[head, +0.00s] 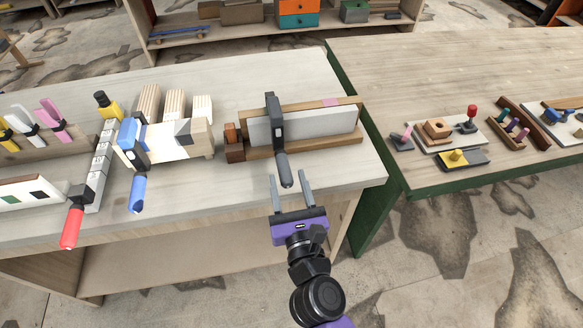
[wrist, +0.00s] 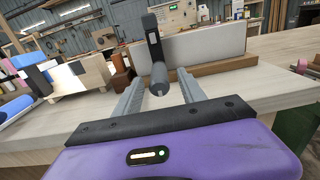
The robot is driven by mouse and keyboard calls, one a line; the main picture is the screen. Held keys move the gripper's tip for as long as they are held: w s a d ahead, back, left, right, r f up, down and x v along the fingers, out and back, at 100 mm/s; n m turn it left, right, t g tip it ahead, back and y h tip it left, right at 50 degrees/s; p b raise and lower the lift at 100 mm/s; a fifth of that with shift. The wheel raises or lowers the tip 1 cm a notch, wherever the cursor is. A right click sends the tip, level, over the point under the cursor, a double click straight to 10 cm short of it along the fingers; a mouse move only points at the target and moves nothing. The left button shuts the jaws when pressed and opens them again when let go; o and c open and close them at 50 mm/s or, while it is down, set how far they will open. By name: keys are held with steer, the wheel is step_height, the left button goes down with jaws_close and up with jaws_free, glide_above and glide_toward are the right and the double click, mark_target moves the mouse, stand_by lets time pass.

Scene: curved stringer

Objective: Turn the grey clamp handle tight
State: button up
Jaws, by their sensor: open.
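The grey clamp handle (head: 284,170) points toward me at the lower end of a dark clamp (head: 274,120). The clamp sits over a white board (head: 318,124) held against a wooden block. My gripper (head: 291,180) is open, with its two grey fingers reaching toward the handle from the front edge of the bench. In the wrist view the handle (wrist: 159,80) shows end-on between the two fingers (wrist: 160,82), a gap on each side. I cannot tell how far the fingertips overlap the handle in depth.
A blue-handled clamp (head: 137,192) and a red-handled clamp (head: 72,226) stand to the left on the workbench (head: 210,205). A second table (head: 460,75) with small fixtures is at the right. Bare bench surface lies around the grey handle.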

mark_target(284, 171)
steer(key=shift+x, duration=1.85)
steer(key=shift+s, duration=0.1)
steer(key=shift+a, duration=0.1)
jaws_close()
